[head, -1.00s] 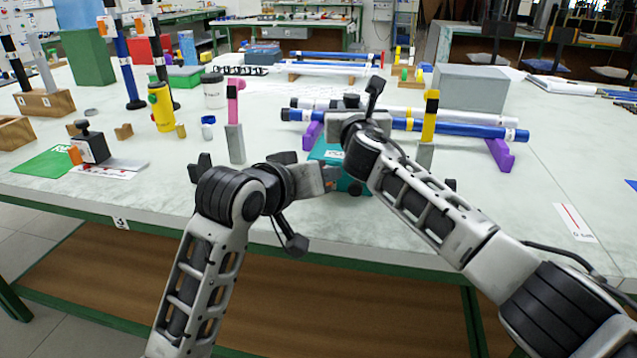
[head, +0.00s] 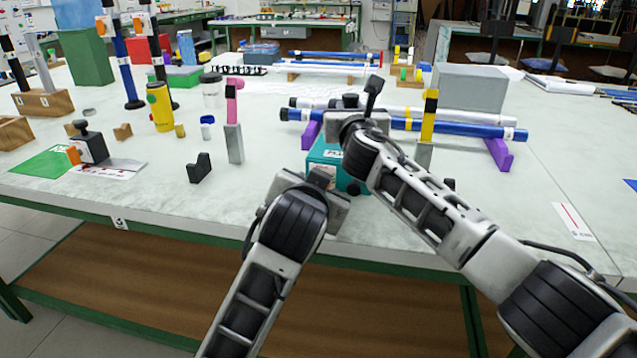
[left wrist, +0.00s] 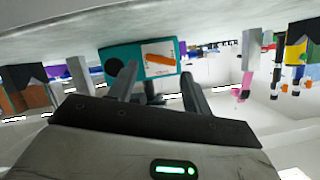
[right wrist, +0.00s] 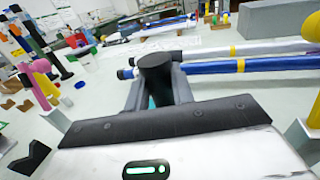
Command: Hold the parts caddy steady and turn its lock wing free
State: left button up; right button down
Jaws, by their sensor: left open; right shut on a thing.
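The teal parts caddy (head: 318,153) stands near the table's front edge, partly hidden by both my arms. The left wrist view shows it upside down, with a white plate (left wrist: 151,66), an orange bar (left wrist: 160,59) that looks like the lock wing, and a black disc (left wrist: 115,66). My left gripper (head: 322,180) is open in front of this face; in its wrist view the fingertips (left wrist: 159,72) stand either side of the plate, contact unclear. My right gripper (right wrist: 155,90) is shut on a black round-topped handle (right wrist: 155,66) above the caddy.
Blue and white rods (head: 470,130) lie on purple supports (head: 499,153) behind the caddy. A grey block with a yellow-and-black post (head: 429,120) stands close to its right. A pink-topped post (head: 234,140) and black bracket (head: 199,169) stand left. The front right of the table is mostly clear.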

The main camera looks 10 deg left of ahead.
pick_arm(q)
jog(key=shift+x, duration=1.85)
pick_arm(e)
jog(key=shift+r, duration=0.1)
pick_arm(q)
jog(key=c, duration=0.7)
jog(key=n+h, duration=0.2)
jog(key=n, duration=0.1)
jog(key=shift+a, duration=0.25)
jog(key=o, duration=0.7)
